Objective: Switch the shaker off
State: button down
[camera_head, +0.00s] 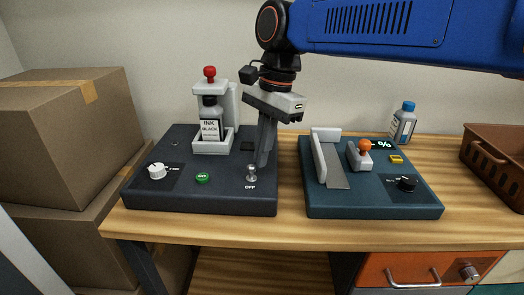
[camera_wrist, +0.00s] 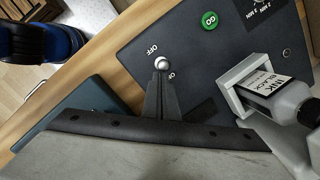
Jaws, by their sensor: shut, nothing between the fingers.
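The shaker is a dark base (camera_head: 217,190) on the left of the table. A black ink bottle (camera_head: 211,122) stands in its pale holder; the bottle also shows in the wrist view (camera_wrist: 272,92). A metal toggle switch (camera_head: 251,172) sits near the base's front right, above the word OFF. In the wrist view the toggle's round knob (camera_wrist: 162,63) is right at my fingertips, with OFF on its far side and a second, partly hidden label beside my fingers. My gripper (camera_head: 262,163) is shut and empty, pointing down just behind the toggle. I cannot tell whether it touches, or which way the lever leans.
The shaker base also carries a green button (camera_head: 202,178) and a white dial (camera_head: 157,171). A second dark machine (camera_head: 370,203) with an orange-knobbed lever stands to the right. Behind it is a blue-capped bottle (camera_head: 402,123); a brown basket (camera_head: 495,155) is far right. Cardboard boxes (camera_head: 60,140) stand left.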

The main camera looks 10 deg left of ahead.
jog(key=shift+s+t, duration=0.25)
jog(key=shift+t, duration=0.05)
jog(key=shift+w, duration=0.1)
jog(key=shift+r, duration=0.1)
jog(key=shift+r, duration=0.75)
jog(key=shift+w+d+r, duration=0.1)
jog(key=shift+w+d, duration=0.3)
jog(key=shift+w, duration=0.1)
jog(key=shift+w+d+r, duration=0.3)
jog(key=shift+w+d, duration=0.55)
jog(key=shift+w, duration=0.05)
notch_tip(320, 180, up, 10)
jog(key=s+d, duration=0.1)
jog(key=d, duration=0.1)
jog(key=shift+s+f, duration=0.1)
jog(key=shift+s, duration=0.1)
